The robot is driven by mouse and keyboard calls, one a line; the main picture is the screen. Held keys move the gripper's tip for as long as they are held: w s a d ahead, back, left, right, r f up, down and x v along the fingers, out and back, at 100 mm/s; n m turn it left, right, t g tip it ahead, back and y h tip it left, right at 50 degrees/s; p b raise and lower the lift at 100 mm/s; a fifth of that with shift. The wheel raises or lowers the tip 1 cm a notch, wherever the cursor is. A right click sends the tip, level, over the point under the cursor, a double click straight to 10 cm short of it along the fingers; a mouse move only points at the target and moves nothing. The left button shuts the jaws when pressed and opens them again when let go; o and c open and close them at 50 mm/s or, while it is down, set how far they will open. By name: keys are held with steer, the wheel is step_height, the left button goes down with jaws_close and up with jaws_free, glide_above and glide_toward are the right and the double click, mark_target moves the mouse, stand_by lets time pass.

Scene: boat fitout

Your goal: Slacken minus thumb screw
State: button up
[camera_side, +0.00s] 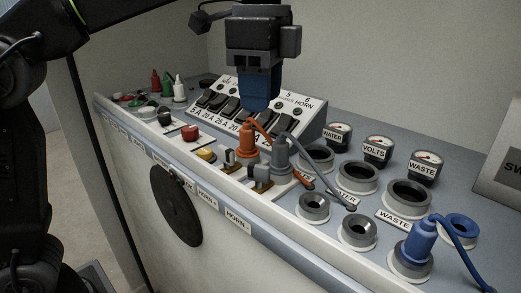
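My gripper (259,98) points down above the console, over the lower edge of the switch panel. Its blue fingers overlap in this view, so whether they are open is unclear, and I see nothing held below them. Two small brass-coloured terminals stand near the console's front edge: one (231,161) by the orange plug, one (262,178) by the grey plug. I cannot make out a plus or minus mark beside them, so which one carries the minus thumb screw is unclear. The gripper is above and behind both, apart from them.
An orange plug (246,138) and a grey plug (281,155) with trailing leads stand close to the terminals. The switch panel (302,122) rises behind. Several round sockets, gauges and a blue plug (421,240) fill the right. Coloured buttons (190,132) lie left.

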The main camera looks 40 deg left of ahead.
mark_target(261, 166)
step_height(261, 166, down, 12)
steer(key=shift+f, duration=0.25)
steer(key=shift+c, duration=0.4)
jaws_close()
